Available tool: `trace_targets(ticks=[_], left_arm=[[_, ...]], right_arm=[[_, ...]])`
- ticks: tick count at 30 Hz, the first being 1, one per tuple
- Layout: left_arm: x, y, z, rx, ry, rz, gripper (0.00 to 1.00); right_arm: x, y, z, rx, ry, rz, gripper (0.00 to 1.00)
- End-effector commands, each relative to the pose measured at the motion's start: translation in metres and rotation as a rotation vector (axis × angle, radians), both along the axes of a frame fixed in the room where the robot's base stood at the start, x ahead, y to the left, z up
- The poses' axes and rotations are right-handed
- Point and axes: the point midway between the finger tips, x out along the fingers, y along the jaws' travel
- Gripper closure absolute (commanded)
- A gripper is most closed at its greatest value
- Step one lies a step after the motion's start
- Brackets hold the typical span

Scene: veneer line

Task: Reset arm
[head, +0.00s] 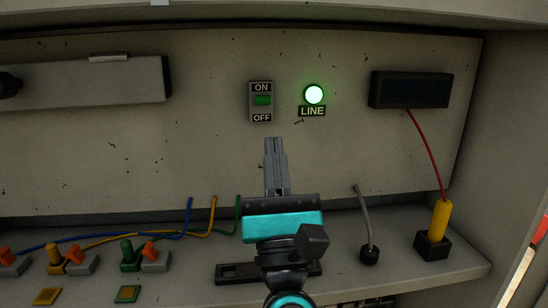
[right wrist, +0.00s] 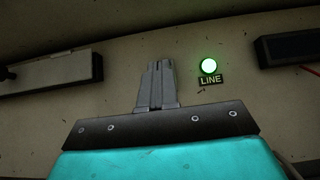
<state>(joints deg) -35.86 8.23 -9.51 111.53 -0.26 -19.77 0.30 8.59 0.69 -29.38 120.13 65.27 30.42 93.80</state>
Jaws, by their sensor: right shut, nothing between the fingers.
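My right gripper (head: 274,143) is in the middle of the head view, pointing up toward the panel. Its fingers are shut together with nothing between them. It is below the ON/OFF switch (head: 262,101), which has a green rocker. The LINE lamp (head: 314,95) glows green to the right of the switch. In the right wrist view, the shut fingers (right wrist: 160,64) stand left of the lit lamp (right wrist: 208,66), and the switch does not show there. I cannot tell whether the fingertips touch the panel. My left gripper does not show.
A dark box (head: 410,90) with a red wire leads to a yellow plug (head: 439,217) at right. A grey cable (head: 365,215) stands beside my arm. Green (head: 128,254) and yellow (head: 55,257) connectors with orange levers sit on the ledge at left. A long grey box (head: 90,82) is at upper left.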

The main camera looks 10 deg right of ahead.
Motion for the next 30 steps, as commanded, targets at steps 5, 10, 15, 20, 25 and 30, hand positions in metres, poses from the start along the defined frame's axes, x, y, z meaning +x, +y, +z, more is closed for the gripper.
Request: trace_targets(ticks=[5,10,15,20,25,30], left_arm=[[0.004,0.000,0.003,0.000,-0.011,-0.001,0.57],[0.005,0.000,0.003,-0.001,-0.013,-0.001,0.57],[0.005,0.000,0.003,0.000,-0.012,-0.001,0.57],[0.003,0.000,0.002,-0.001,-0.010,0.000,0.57],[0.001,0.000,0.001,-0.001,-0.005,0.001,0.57],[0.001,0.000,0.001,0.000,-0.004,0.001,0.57]], right_arm=[[-0.003,0.009,-0.007,-0.148,0.018,-0.037,1.00],[-0.011,0.036,-0.042,-0.635,0.069,-0.148,1.00],[-0.022,0.056,-0.110,-1.248,0.115,-0.237,1.00],[-0.042,0.050,-0.193,-1.831,0.133,-0.233,1.00],[-0.082,0.013,-0.279,-2.405,0.111,-0.083,1.00],[-0.124,-0.028,-0.328,-2.766,0.063,0.137,1.00]])
